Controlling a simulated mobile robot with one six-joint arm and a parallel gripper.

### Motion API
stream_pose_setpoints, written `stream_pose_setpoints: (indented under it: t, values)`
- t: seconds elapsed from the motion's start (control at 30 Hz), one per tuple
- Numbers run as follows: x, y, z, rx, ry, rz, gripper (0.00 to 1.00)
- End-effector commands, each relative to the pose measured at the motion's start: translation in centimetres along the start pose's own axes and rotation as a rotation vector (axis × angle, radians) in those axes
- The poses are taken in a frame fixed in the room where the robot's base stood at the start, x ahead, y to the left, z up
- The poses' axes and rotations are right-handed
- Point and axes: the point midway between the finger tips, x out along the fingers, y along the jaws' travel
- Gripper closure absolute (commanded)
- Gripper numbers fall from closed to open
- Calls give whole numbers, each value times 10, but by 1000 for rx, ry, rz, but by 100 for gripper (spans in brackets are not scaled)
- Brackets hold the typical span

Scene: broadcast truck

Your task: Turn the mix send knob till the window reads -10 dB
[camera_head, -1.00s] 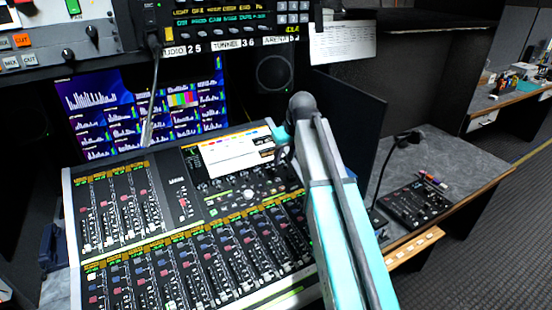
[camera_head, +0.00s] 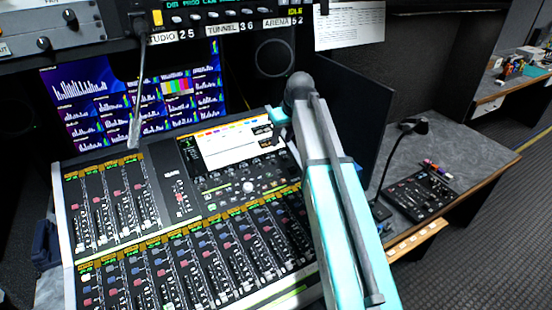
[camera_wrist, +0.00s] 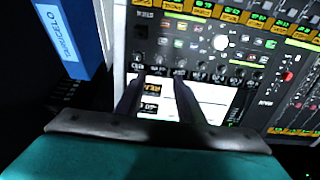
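The mixing console (camera_head: 160,235) fills the middle of the head view. Its bright screen (camera_head: 222,148) sits at the upper right of the panel and also shows in the wrist view (camera_wrist: 210,98). A row of small dark knobs (camera_wrist: 200,73) runs along the screen's edge. I cannot tell which of them is the mix send knob, and the dB reading is too small to read. My gripper (camera_head: 279,128) is at the screen's right end, partly hidden by my arm. In the wrist view its two fingers (camera_wrist: 157,82) stand apart, over the screen near the knob row, with nothing visibly held.
A larger white round knob (camera_wrist: 221,42) lies beyond the row. A dark monitor panel (camera_head: 350,110) stands right of my arm. A gooseneck microphone (camera_head: 137,115) hangs over the console's left. A blue binder (camera_wrist: 68,35) stands beside the console. A small black mixer (camera_head: 422,195) lies on the side desk.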

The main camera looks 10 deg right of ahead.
Motion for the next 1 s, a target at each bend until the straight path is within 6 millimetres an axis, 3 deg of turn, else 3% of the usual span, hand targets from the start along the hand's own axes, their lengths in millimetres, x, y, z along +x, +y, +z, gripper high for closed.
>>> stream_pose_setpoints:
  t: [0.27,1.0]
  values:
    - [16,0,0,0,-1,-1,65]
    - [89,1,-1,1,-2,0,65]
